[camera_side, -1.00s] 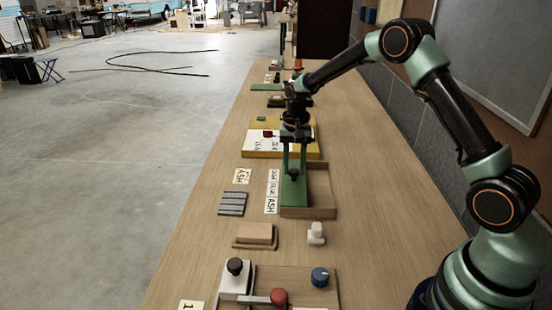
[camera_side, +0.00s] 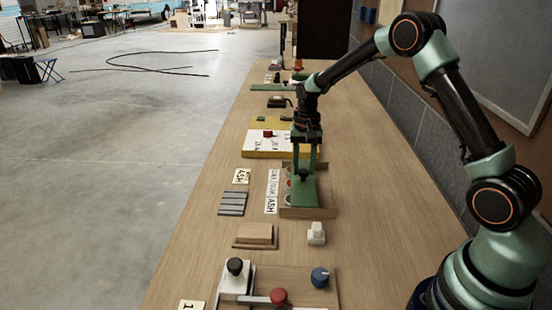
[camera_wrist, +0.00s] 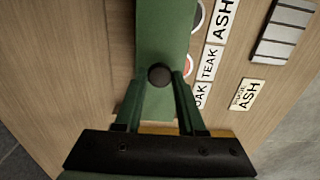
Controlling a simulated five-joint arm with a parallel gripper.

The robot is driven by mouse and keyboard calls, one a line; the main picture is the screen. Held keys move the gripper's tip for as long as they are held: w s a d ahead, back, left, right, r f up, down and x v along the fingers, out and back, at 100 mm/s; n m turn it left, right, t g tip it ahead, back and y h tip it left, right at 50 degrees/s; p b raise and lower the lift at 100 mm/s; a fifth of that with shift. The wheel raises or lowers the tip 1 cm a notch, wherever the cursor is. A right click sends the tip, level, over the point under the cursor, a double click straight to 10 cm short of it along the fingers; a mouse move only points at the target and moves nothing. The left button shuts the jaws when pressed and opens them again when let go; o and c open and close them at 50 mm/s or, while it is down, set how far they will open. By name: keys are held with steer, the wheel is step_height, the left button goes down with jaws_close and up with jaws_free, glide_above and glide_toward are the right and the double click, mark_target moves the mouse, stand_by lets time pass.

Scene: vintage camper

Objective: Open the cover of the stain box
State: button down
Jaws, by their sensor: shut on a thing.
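The stain box (camera_side: 322,212) is a low wooden tray on the bench in the side view. Its green cover (camera_side: 303,193) lies flat and has a dark round knob (camera_wrist: 159,75). Along the cover's left edge, parts of the round stain wells show, one of them red (camera_wrist: 188,66). The rest of the wells is hidden under the cover. My gripper (camera_side: 303,172) points down over the cover, its two green fingers shut on the knob. The labels ASH, TEAK and OAK (camera_wrist: 208,62) stand beside the wells.
An ASH card (camera_side: 241,176) and a grey ribbed sample (camera_side: 232,203) lie left of the box. A wooden block (camera_side: 255,235) and a white knobbed piece (camera_side: 316,233) stand nearer. A yellow-edged board (camera_side: 268,145) lies behind. Bench right of the box is clear.

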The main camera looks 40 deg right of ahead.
steer(key=s+d, duration=0.3)
steer(key=shift+s+d+r, duration=0.1)
steer(key=shift+d, duration=0.15)
steer(key=c, duration=0.5)
jaws_free()
step_height(320, 180, up, 12)
steer(key=shift+s+a+r, duration=0.1)
steer(key=s+a+r+n+t, duration=0.2)
steer(key=s+a+r+n, duration=0.1)
steer(key=s+a, duration=0.3)
steer(key=s+a+r+n+t, duration=0.3)
steer(key=s+a+n, duration=0.3)
steer(key=s, duration=0.3)
steer(key=shift+s+r+t, duration=0.3)
steer(key=shift+s, duration=0.05)
